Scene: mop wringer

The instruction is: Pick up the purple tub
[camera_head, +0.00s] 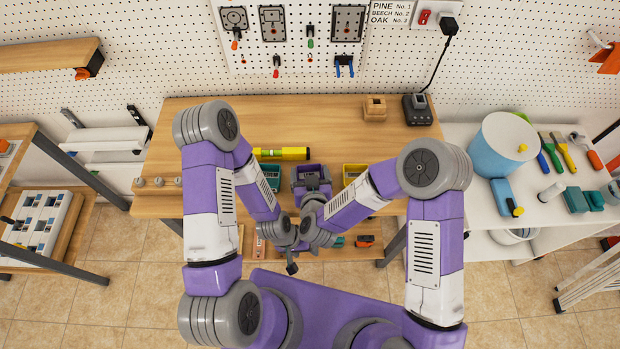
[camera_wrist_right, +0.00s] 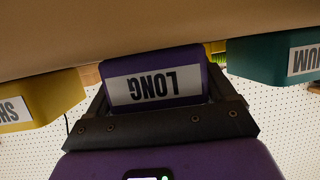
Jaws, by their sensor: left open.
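The purple tub (camera_head: 306,174) stands near the front of the wooden bench, between a teal tub (camera_head: 271,172) and a yellow tub (camera_head: 352,172). In the right wrist view the purple tub (camera_wrist_right: 155,78) carries a white label reading LONG, upside down. My right gripper (camera_head: 312,193) is at the tub's front. Its dark fingers (camera_wrist_right: 160,95) lie along both sides of the tub; whether they press on it I cannot tell. My left gripper (camera_head: 291,267) is open and empty, lower and in front of the bench, apart from the tub.
The bench (camera_head: 210,125) holds a yellow level (camera_head: 282,154), a wooden block (camera_head: 375,108) and a black charger (camera_head: 417,110). A lower shelf with small items is partly hidden by my arms. The neighbouring yellow tub (camera_wrist_right: 40,100) and teal tub (camera_wrist_right: 275,60) flank the right gripper closely.

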